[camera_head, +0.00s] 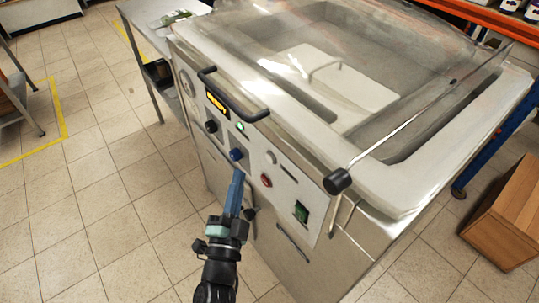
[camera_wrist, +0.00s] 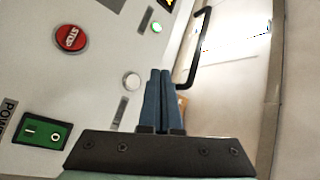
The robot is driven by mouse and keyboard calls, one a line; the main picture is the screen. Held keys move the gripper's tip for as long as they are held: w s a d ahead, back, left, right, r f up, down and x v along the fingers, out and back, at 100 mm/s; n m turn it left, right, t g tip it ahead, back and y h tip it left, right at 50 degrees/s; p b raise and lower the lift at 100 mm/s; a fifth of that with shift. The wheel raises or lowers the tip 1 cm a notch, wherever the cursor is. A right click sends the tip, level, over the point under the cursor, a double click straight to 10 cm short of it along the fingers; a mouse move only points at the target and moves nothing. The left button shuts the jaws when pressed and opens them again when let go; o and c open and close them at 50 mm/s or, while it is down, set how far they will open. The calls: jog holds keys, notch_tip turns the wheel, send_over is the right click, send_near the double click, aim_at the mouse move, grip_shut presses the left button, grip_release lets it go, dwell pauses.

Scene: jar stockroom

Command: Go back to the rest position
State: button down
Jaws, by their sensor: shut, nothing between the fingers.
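My gripper (camera_head: 237,178) is shut and empty, its blue fingers pressed together. In the head view it is in front of the control panel of a large steel machine (camera_head: 345,240) with a clear lid. Its tips are just below a blue knob (camera_head: 236,154); I cannot tell whether they touch it. In the wrist view the closed fingers (camera_wrist: 160,75) point along the panel (camera_wrist: 90,70), between a white button (camera_wrist: 132,81) and a black handle (camera_wrist: 198,50). My arm reaches in from the bottom of the head view.
The panel has a red stop button (camera_wrist: 70,38), a green power switch (camera_wrist: 46,132) and a lit green button (camera_wrist: 156,27). A black-ended bar (camera_head: 337,181) sticks out at the machine's front. A steel table (camera_head: 143,18) stands behind left.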

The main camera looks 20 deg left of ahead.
jog(key=w+d+r+n+t+y+p, duration=0.2)
jog(key=r+n, duration=0.2)
jog(key=r, duration=1.4)
jog(key=w+d+r+n+t+y+p, duration=0.2)
jog(key=r+n+y, duration=0.15)
jog(key=r, duration=1.55)
jog(key=s+d+r+n+t+h+p, duration=0.1)
jog(key=s+d+r+h, duration=0.3)
jog(key=r, duration=0.8)
jog(key=s+d+r+n+t+h+p, duration=0.2)
jog(key=s+d+r+h+p, duration=0.1)
jog(key=s+d+r, duration=0.5)
notch_tip(320, 180, up, 4)
jog(key=shift+s+d+r+h, duration=0.15)
jog(key=shift+s+d+h, duration=0.2)
jog(key=shift+s, duration=0.65)
